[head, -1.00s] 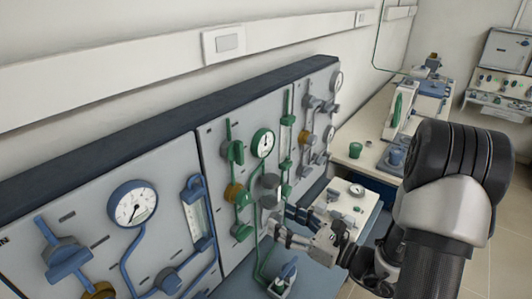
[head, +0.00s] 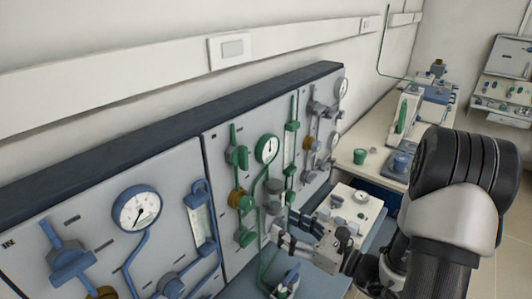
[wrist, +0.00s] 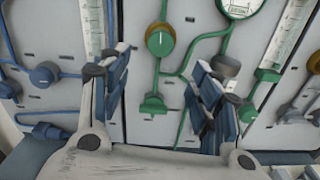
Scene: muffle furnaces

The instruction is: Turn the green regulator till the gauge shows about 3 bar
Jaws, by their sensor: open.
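The green-rimmed gauge (head: 267,148) is on the middle wall panel; its needle points roughly up, but its scale is too small to read. It is cut off at the top of the wrist view (wrist: 240,6). A grey round knob (head: 273,187) sits on the green piping below the gauge, probably the regulator; a grey knob also shows behind my right finger in the wrist view (wrist: 226,66). My gripper (head: 284,226) is open with nothing between its fingers. It is below the grey knob in the head view, with the fingers toward the panel. Contact cannot be told.
A blue-piped panel with a blue gauge (head: 137,207) is further left. A white box (head: 352,208) with a dial stands right, close behind the gripper. A green cup (head: 359,156) is on the bench.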

